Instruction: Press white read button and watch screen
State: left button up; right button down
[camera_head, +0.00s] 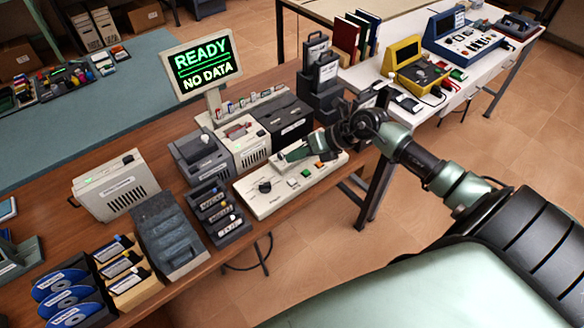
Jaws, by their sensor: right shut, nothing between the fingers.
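The screen (205,68) stands on a post at the back of the wooden table. It reads "READY" and "NO DATA" in bright letters on black. The cream control panel (264,207) lies near the table's front edge. It carries a black knob, a green button (306,172), an orange button (319,164) and a pale button (292,181); their labels are too small to read. My right gripper (281,161) is shut and empty over the panel's back edge, left of the orange button. I cannot tell whether it touches the panel. My left gripper is out of view.
Grey and cream device boxes (243,142) stand behind the panel. A dark cartridge rack (219,215) is left of it, and dark upright units (322,80) stand behind my right arm. A white table (468,71) at the right holds a yellow device (408,60).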

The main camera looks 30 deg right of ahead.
jog(key=b, duration=0.5)
send_over(295, 182)
notch_tip(295, 182, down, 6)
jog(key=shift+f, duration=0.7)
jog(key=shift+f, duration=0.15)
dwell(1.0)
jog(key=shift+f+b, duration=0.25)
jog(key=shift+b, duration=0.05)
jog(key=shift+f+b, duration=0.3)
jog(key=shift+f, duration=0.1)
dwell(0.5)
dwell(0.4)
jog(key=shift+r+p, duration=0.8)
